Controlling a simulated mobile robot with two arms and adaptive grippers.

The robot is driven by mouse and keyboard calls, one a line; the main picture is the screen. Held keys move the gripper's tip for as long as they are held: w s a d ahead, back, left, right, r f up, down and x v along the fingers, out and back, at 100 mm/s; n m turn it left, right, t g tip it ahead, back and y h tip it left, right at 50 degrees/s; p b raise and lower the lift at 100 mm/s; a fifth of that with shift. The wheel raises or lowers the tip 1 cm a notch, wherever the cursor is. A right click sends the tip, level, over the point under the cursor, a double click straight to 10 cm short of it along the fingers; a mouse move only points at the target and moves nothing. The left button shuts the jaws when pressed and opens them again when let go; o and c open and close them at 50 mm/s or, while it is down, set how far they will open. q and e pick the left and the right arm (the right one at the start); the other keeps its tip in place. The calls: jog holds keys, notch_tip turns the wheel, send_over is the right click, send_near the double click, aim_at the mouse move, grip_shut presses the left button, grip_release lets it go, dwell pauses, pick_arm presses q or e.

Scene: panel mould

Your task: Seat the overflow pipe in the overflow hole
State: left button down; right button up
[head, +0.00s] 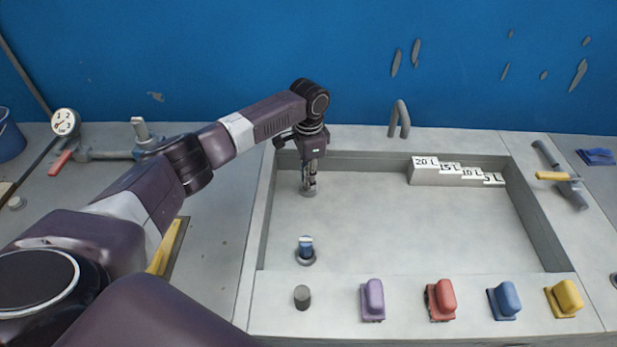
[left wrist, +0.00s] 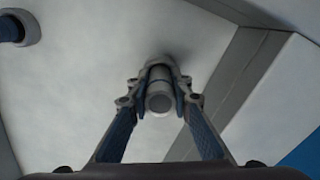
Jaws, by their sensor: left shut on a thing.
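My left gripper (head: 309,176) reaches down into the back left part of the basin (head: 400,225). It is shut on the overflow pipe, a short grey tube whose round end (left wrist: 159,100) faces the left wrist camera between the blue-padded fingers (left wrist: 158,105). The pipe stands about upright. A grey ring (head: 308,192) on the basin floor, seemingly the overflow hole's collar, lies right below the fingertips. The fingers hide the pipe's lower end, so I cannot tell whether it is inside the ring. My right gripper is not in view.
A second floor ring with a blue piece (head: 306,246) lies nearer the front. A grey cylinder (head: 302,297) and several coloured handled blocks (head: 441,300) line the front ledge. A stepped litre gauge (head: 447,174) stands at the back right. A bent spout (head: 400,115) rises behind.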

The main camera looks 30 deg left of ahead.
pick_arm(q)
jog(key=shift+f, duration=0.1)
jog(key=c, duration=1.9)
grip_release()
jog(key=shift+f, duration=0.1)
jog(key=shift+c, duration=0.2)
jog(key=shift+o, duration=1)
notch_tip(320, 180, up, 12)
jog(key=shift+r+b, duration=0.2)
jog(key=shift+b, duration=0.4)
